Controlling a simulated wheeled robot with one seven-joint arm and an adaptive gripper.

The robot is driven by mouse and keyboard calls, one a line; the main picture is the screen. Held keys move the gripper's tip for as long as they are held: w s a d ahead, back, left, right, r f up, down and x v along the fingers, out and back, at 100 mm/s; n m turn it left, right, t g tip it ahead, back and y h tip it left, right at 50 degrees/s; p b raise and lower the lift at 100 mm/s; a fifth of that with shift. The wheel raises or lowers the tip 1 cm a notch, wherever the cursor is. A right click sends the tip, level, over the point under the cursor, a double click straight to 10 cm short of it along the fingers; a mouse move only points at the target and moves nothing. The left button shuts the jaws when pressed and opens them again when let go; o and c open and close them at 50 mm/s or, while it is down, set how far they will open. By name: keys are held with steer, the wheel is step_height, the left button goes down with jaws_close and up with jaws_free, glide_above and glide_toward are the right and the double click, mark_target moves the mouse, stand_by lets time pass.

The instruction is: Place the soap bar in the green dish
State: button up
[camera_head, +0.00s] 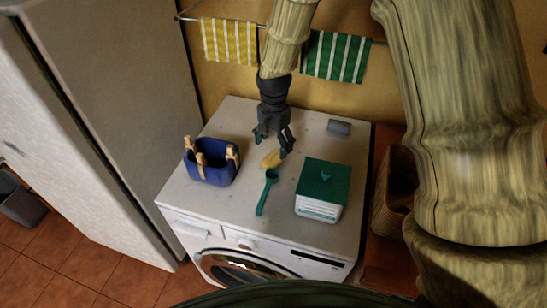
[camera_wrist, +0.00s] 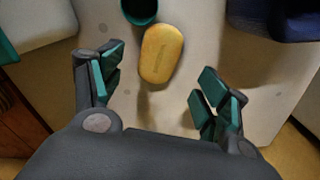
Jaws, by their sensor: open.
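A yellow soap bar (camera_head: 271,159) lies flat on the white top of the washing machine (camera_head: 240,215). It also shows in the wrist view (camera_wrist: 161,54), upper middle, between and slightly beyond my fingertips. My gripper (camera_head: 274,142) is open and empty, pointing down close above the soap; its two fingers stand apart in the wrist view (camera_wrist: 160,76). A green scoop (camera_head: 265,190) with a round cup and long handle lies just in front of the soap; its cup shows at the top of the wrist view (camera_wrist: 140,8). I see no plain green dish.
A blue basket (camera_head: 213,174) with clothes pegs stands left of the soap. A white box with a green lid (camera_head: 323,182) stands to the right. A small grey roll (camera_head: 339,127) lies at the back. Striped towels (camera_head: 337,57) hang on the wall behind.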

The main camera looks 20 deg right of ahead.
mark_target(274, 157)
steer(key=shift+w+f, duration=0.15)
steer(key=shift+f, duration=0.25)
steer(key=shift+s, duration=0.25)
steer(key=shift+s+f+p, duration=0.15)
steer(key=shift+f+p, duration=0.05)
steer(key=shift+p, duration=0.1)
steer(key=shift+f+p, duration=0.8)
steer(key=shift+f, duration=1.6)
steer(key=c, duration=1.2)
steer(key=shift+c, duration=0.2)
steer(key=shift+r, duration=0.15)
